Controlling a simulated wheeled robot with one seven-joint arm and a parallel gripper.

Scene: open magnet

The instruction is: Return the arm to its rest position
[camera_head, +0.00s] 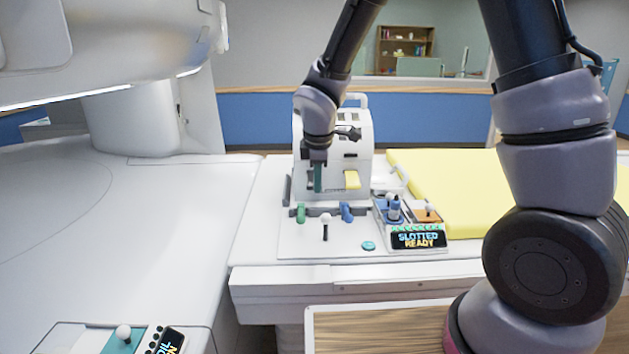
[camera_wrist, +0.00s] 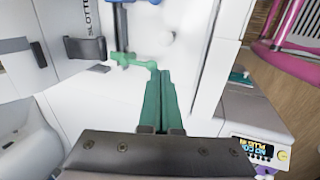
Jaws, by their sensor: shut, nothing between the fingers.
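My gripper (camera_head: 316,180) hangs at the end of my arm in front of the white housing (camera_head: 338,150) on the bench. Its teal fingers point down, above the board and to the left of the yellow tab (camera_head: 352,179). In the wrist view my gripper (camera_wrist: 157,76) has its two teal fingers together with nothing between them. A green handle (camera_head: 300,212) lies on the board below; in the wrist view a green piece (camera_wrist: 132,60) appears just past the fingertips. Whether they touch is unclear.
A display (camera_head: 418,238) reads "SLOTTED READY" beside a blue handle (camera_head: 347,212) and a white-knobbed lever (camera_head: 325,220). A yellow pad (camera_head: 440,185) lies at right. The large white magnet (camera_head: 110,50) overhangs the left. A white table (camera_head: 110,220) fills the left below it.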

